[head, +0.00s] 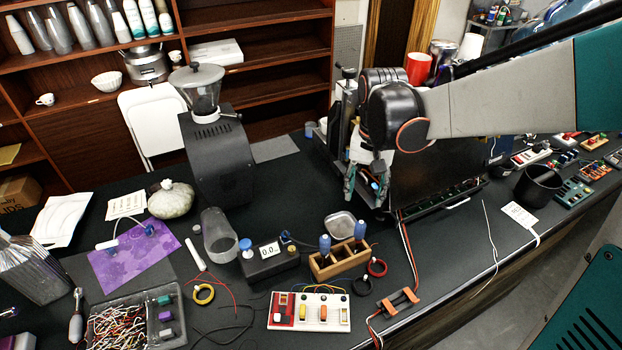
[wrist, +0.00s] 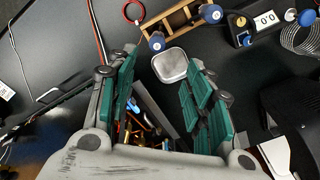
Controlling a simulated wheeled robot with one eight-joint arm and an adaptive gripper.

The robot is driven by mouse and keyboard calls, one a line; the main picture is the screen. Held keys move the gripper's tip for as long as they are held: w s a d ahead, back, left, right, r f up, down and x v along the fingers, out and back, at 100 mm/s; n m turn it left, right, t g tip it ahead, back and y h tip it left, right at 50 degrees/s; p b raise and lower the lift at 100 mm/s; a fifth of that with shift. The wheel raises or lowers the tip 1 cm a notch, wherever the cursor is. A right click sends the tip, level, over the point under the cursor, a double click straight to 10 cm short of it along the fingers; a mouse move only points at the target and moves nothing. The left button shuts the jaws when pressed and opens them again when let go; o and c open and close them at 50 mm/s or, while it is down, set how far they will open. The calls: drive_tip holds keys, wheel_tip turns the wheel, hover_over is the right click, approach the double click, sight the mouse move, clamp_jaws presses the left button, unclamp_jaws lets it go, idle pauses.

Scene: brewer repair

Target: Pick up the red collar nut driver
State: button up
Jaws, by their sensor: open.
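Two blue-handled drivers stand upright in a wooden rack (head: 340,261): the left driver (head: 325,244) and the right driver (head: 360,231). The rack (wrist: 184,24) also shows at the top of the wrist view, with blue handles at its ends (wrist: 157,41) and (wrist: 211,13). I cannot make out a red collar on either driver. My gripper (head: 365,187) points down behind and above the rack, beside the opened dark machine. Its green-padded fingers are apart in the wrist view (wrist: 161,75). A small blue thing shows near the fingers in the head view; I cannot tell what it is.
A metal dish (head: 339,225) lies behind the rack. Red (head: 377,267) and black (head: 361,286) wire rings lie by it. A box with a display (head: 270,258) is to the left, a switch board (head: 310,311) in front. The opened machine (head: 440,185) stands right of my gripper.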

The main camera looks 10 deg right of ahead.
sight(361, 222)
wheel_tip(361, 222, down, 8)
drive_tip(key=shift+r+b, duration=0.1)
drive_tip(key=shift+b, duration=0.5)
drive_tip(key=shift+d+f+b, duration=0.15)
drive_tip(key=shift+f+b, duration=0.15)
drive_tip(key=shift+f, duration=1.05)
drive_tip(key=shift+d+f+b, duration=0.1)
drive_tip(key=shift+f+b, duration=0.15)
drive_tip(key=shift+f, duration=1.05)
clamp_jaws()
